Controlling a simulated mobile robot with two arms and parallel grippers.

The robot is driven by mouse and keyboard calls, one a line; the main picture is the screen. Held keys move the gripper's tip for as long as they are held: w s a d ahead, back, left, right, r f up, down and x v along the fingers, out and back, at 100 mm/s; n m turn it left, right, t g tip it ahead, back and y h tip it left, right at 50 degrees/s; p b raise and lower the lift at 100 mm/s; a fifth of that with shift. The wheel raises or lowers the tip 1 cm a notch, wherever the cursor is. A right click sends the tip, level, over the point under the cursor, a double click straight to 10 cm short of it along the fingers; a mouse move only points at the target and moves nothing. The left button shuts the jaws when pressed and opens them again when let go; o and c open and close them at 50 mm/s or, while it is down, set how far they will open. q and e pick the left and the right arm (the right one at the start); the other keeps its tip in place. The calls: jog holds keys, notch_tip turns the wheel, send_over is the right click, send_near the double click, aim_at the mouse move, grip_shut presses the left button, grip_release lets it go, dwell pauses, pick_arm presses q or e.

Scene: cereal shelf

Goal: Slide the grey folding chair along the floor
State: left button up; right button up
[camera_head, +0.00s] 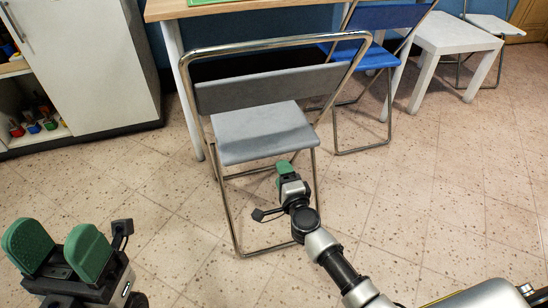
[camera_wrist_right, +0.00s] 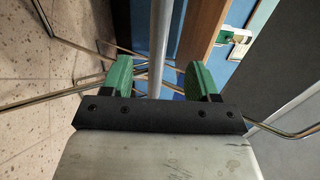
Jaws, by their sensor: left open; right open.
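The grey folding chair (camera_head: 263,133) stands unfolded on the floor with its backrest towards me. It has a grey seat, a grey backrest and a metal tube frame. My right gripper (camera_head: 285,170) is at the near edge of the seat, below the backrest and between the side tubes. In the right wrist view, its green fingers (camera_wrist_right: 157,82) are apart, with a pale grey strip between them that looks like the seat seen edge-on. Gaps show on both sides of the strip. My left gripper (camera_head: 57,250) is open and empty at the lower left, away from the chair.
A wooden-topped table (camera_head: 235,7) stands just beyond the chair. A blue folding chair (camera_head: 367,57) and a small white table (camera_head: 455,35) are to the right. A white cabinet (camera_head: 88,65) is at the left. Tiled floor (camera_head: 440,190) is clear at the right.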

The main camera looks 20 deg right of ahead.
aim_at(274, 155)
jog(key=w+b, duration=0.1)
jog(key=w, duration=0.4)
jog(key=w+b, duration=0.1)
jog(key=w, duration=0.3)
jog(key=shift+w+a, duration=0.2)
jog(key=shift+w, duration=0.15)
jog(key=shift+f, duration=0.1)
grip_shut()
